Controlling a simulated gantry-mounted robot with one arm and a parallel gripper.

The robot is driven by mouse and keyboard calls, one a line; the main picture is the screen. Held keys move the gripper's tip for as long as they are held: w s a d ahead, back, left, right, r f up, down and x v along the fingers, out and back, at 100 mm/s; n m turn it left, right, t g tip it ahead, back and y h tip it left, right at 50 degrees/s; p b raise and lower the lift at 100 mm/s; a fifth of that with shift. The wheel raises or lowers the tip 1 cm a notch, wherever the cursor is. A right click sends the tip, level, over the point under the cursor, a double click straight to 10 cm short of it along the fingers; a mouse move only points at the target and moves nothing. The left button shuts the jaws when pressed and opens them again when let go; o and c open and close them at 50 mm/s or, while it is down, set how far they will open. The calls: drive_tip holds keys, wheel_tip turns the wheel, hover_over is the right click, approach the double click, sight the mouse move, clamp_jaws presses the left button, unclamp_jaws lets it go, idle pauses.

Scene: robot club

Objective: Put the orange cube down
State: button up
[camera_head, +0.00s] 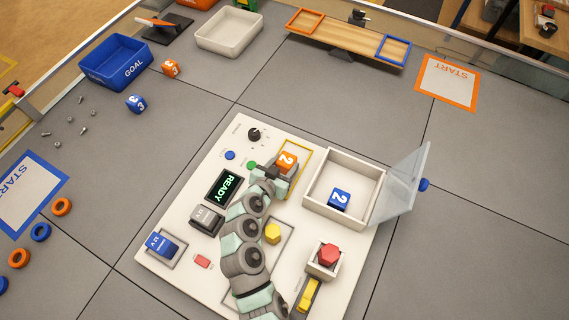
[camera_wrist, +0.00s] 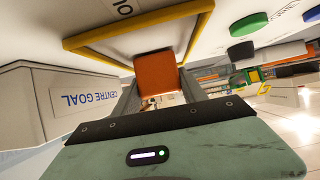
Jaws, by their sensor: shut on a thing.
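The orange cube (camera_head: 287,161), marked with a white 2, is at the upper middle of the white panel in the head view. My gripper (camera_head: 283,168) is shut on it, with a grey finger on each side in the wrist view (camera_wrist: 158,86). The cube's orange face (camera_wrist: 156,70) shows between the fingers. The cube is at a yellow square outline (camera_head: 304,172) on the panel, which also shows in the wrist view (camera_wrist: 88,42). I cannot tell whether the cube touches the panel.
Right of the cube stands a white box (camera_head: 362,167) labelled CENTRE GOAL, holding a blue cube (camera_head: 339,200). Its clear lid (camera_head: 405,185) is open. A green button (camera_head: 251,166), a dark knob (camera_head: 254,134) and a READY display (camera_head: 224,188) lie to the left.

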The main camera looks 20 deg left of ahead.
drive_tip(key=shift+f, duration=0.2)
drive_tip(key=o, duration=1.4)
drive_tip(key=shift+r, duration=0.1)
drive_tip(key=shift+c, duration=0.2)
drive_tip(key=shift+r, duration=0.1)
drive_tip(key=shift+s+r, duration=0.15)
drive_tip(key=v, duration=1.1)
drive_tip(key=shift+s+r+p, duration=0.15)
drive_tip(key=shift+s+p, duration=0.15)
drive_tip(key=shift+a, duration=0.1)
